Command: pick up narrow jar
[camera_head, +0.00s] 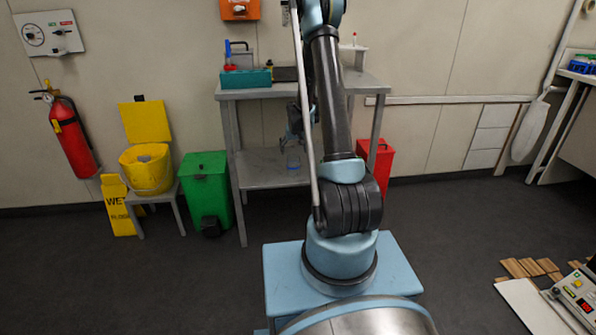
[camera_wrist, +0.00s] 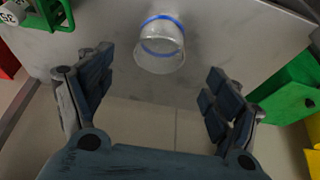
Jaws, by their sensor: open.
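A clear jar (camera_wrist: 160,45) with a blue band around it stands on the grey shelf in the wrist view. It looks small and empty. In the head view the jar (camera_head: 293,161) shows faintly on the lower shelf of the metal table, just left of my arm. My gripper (camera_wrist: 157,97) is open, its two dark fingers spread apart. The jar lies beyond the fingertips, between their lines, and is not touched. In the head view my gripper (camera_head: 292,138) is small and partly hidden by my arm, close above the jar.
The metal table's lower shelf (camera_head: 262,172) holds the jar, with the top shelf above it. A green bin (camera_head: 206,185) stands left and a red bin (camera_head: 378,158) right.

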